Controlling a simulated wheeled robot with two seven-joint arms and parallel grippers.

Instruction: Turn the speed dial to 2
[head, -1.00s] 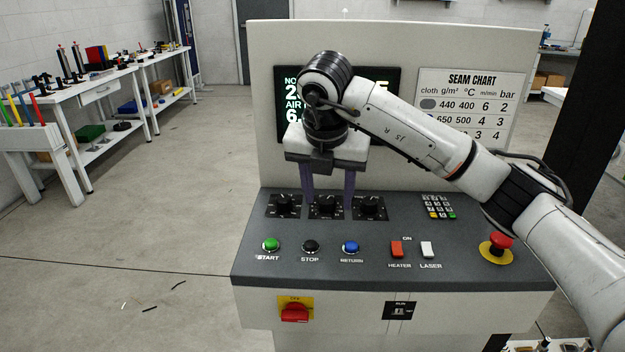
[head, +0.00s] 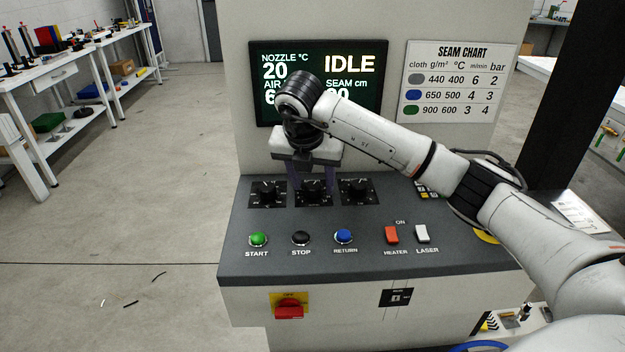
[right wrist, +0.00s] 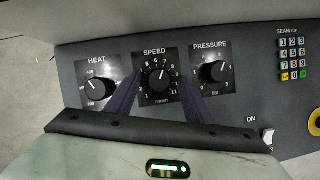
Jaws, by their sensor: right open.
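The speed dial (right wrist: 161,80) is a black round knob on a black plate, in the middle of three dials. Its white pointer is aimed up and slightly right in the right wrist view, near the 7. The dial also shows in the head view (head: 313,187), partly behind the fingers. My right gripper (right wrist: 160,91) is open, with one dark finger on each side of the speed dial. It also shows in the head view (head: 313,180), over the panel. I cannot tell whether the fingers touch the knob. My left gripper is out of view.
The heat dial (right wrist: 97,90) is left of the speed dial and the pressure dial (right wrist: 214,72) is right, both close to the fingers. A keypad (right wrist: 293,58) is farther right. Start (head: 258,239), stop (head: 301,238) and return (head: 344,236) buttons line the front. The screen (head: 355,95) reads IDLE.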

